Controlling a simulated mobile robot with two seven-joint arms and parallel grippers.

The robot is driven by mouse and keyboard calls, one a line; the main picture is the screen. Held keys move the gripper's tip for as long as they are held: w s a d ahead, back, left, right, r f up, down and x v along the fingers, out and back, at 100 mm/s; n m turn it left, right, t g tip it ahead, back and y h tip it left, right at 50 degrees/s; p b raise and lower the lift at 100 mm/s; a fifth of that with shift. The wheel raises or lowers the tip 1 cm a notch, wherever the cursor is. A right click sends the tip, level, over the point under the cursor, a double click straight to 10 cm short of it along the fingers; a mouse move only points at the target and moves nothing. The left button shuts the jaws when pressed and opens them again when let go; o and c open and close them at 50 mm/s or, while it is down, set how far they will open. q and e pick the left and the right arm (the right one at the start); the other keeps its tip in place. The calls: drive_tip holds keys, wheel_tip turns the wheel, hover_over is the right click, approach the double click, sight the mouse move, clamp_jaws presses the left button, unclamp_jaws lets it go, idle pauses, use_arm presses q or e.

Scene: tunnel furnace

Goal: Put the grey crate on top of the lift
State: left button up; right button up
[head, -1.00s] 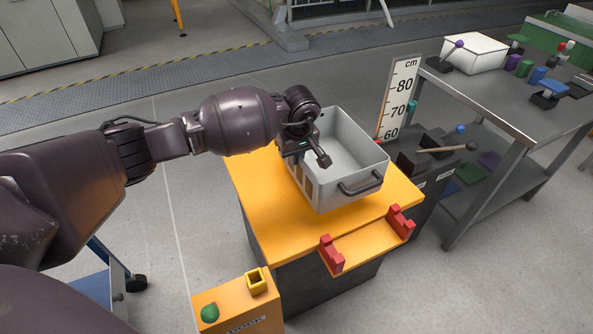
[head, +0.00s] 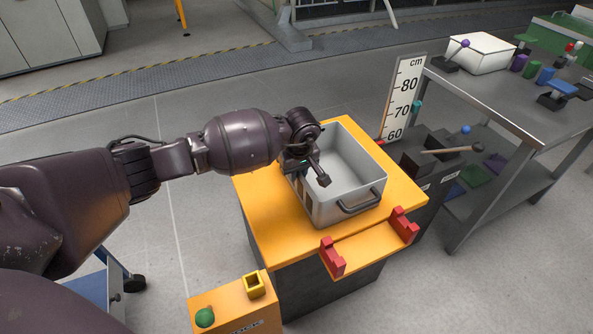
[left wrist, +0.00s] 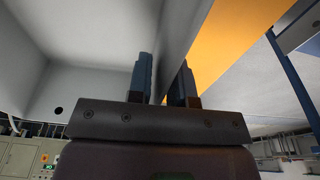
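The grey crate (head: 328,211) is an open box with a dark handle on its front wall. It sits upright on the yellow top (head: 262,205) of the lift, and its base appears to touch it. My left gripper (head: 311,174) is at the crate's left wall, with one finger inside the crate. In the left wrist view the crate wall (left wrist: 172,50) passes between the two fingers (left wrist: 164,85), which look closed on it. The outer finger is mostly hidden in the head view. My right gripper is not in view.
Red brackets (head: 333,257) stand on the lift's front edge. A centimetre scale (head: 403,97) stands behind it. A metal table (head: 490,100) with a white box is at the right. An orange control box (head: 232,306) with a green button is in front.

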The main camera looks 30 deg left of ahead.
use_arm(q)
drive_tip(key=shift+o, duration=0.6)
drive_tip(key=shift+r, duration=0.3)
drive_tip(key=r+p, duration=0.1)
drive_tip(key=r, duration=0.5)
drive_tip(key=s+d+r+p, duration=0.1)
drive_tip(key=r, duration=0.3)
drive_tip(key=shift+p, duration=0.3)
drive_tip(key=shift+d+r, duration=0.15)
drive_tip(key=shift+r, duration=0.45)
drive_tip(key=shift+s+r, duration=0.1)
drive_tip(key=shift+r, duration=0.1)
drive_tip(key=shift+f, duration=0.1)
